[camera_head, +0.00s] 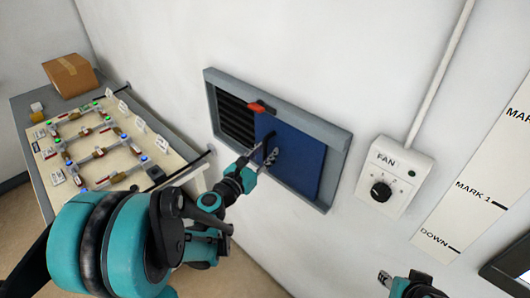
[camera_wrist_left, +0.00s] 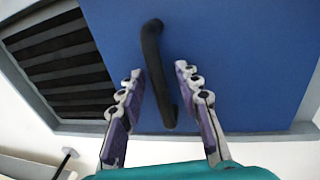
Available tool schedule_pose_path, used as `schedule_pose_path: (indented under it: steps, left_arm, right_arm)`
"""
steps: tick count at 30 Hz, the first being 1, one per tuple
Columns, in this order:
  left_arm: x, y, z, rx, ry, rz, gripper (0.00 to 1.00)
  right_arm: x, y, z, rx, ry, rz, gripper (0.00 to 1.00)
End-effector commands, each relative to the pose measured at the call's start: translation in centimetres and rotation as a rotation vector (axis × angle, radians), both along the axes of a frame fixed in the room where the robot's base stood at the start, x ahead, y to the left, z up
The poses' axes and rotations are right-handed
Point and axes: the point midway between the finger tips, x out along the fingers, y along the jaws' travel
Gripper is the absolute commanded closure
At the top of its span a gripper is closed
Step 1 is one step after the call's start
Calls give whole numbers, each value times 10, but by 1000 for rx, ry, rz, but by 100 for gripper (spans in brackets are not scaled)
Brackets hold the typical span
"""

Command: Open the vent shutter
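The vent (camera_head: 330,130) is a grey frame on the white wall. Its blue shutter panel (camera_head: 302,160) covers the right part, and dark slats (camera_head: 236,118) show at the left. A black bar handle (camera_wrist_left: 157,75) stands on the blue panel, near its left edge. My left gripper (camera_head: 270,154) is at the handle. In the left wrist view its fingers (camera_wrist_left: 158,72) are apart, one on each side of the handle, with gaps showing. My right gripper (camera_head: 398,282) shows only partly at the bottom edge, away from the vent; its opening is unclear.
A red tab (camera_head: 257,107) sits on the vent frame's top edge. A FAN dial box (camera_head: 396,178) and a marked white strip (camera_head: 465,200) are to the right. At left, a bench holds a panel of valves (camera_head: 100,150) and a cardboard box (camera_head: 70,75).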

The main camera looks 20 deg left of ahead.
Motion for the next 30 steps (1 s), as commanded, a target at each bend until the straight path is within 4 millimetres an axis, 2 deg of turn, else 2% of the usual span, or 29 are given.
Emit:
schedule_pose_path:
  steps: [4,7,15,21,25,30]
  left_arm:
    - [-5,2,0,0,0,1,66]
    - [-19,5,0,0,0,3,66]
    - [-77,17,0,0,0,6,66]
    - [-108,23,0,0,0,3,66]
    - [-116,24,0,0,0,1,66]
    - [-118,23,0,0,0,0,66]
  right_arm:
    - [0,0,0,0,0,0,60]
    - [0,0,0,0,0,0,60]
    - [0,0,0,0,0,0,60]
    - [0,0,0,0,0,0,60]
    - [0,0,0,0,0,0,60]
    - [0,0,0,0,0,0,60]
